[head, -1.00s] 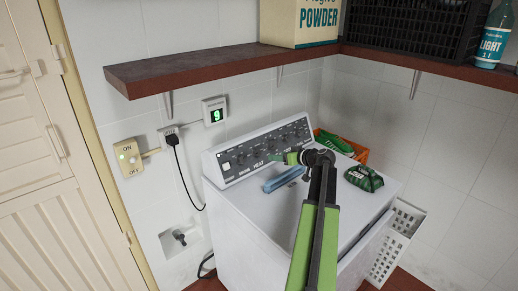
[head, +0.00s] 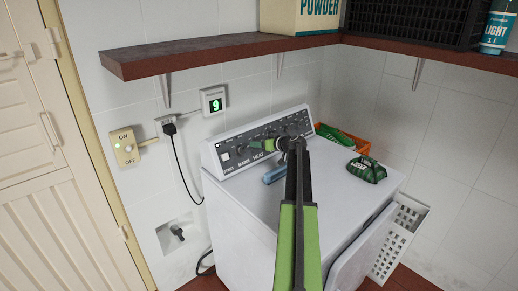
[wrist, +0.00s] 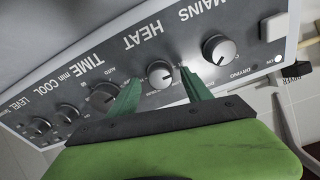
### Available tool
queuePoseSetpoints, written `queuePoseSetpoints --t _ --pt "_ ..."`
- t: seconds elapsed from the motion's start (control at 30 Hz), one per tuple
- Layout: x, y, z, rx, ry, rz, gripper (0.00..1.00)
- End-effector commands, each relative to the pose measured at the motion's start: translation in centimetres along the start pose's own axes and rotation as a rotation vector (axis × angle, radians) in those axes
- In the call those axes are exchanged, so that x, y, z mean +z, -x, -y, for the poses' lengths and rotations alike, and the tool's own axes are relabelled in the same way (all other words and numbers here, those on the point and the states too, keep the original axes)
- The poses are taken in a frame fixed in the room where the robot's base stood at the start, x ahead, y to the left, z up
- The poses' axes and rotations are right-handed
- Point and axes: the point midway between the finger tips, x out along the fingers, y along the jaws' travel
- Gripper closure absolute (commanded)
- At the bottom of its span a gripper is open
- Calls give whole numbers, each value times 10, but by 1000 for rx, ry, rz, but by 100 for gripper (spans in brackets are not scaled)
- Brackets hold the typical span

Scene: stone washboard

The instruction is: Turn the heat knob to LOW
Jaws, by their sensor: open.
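The heat knob (wrist: 159,76) is a round dark knob with a pale pointer line on the grey panel, beside the upside-down word HEAT in the wrist view. My gripper (wrist: 161,72) is open, with one green finger on each side of this knob. I cannot tell whether the fingers touch it. The small marks around the knob are too blurred to read, so its setting is unclear. In the head view my gripper (head: 262,145) is at the control panel (head: 228,159) of the white machine, and hides the heat knob there.
The mains knob (wrist: 218,50) and the time knob (wrist: 104,97) flank the heat knob closely. A blue object (head: 273,175) and a green item (head: 366,170) lie on the machine top. A dark red shelf (head: 220,52) hangs above. A black plug (head: 169,128) has a hanging cord.

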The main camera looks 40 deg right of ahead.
Motion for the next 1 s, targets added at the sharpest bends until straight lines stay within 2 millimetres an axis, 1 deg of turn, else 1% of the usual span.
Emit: queuePoseSetpoints --t 0.03,0.1,0.4,0.83,1.0 --pt "1 -7 -1 0 0 0 43" --pt "1 -11 -1 0 0 0 43" --pt "0 -13 1 -1 0 0 43" --pt "0 -13 1 -1 0 0 99" --pt "0 -13 2 -1 -3 0 100"
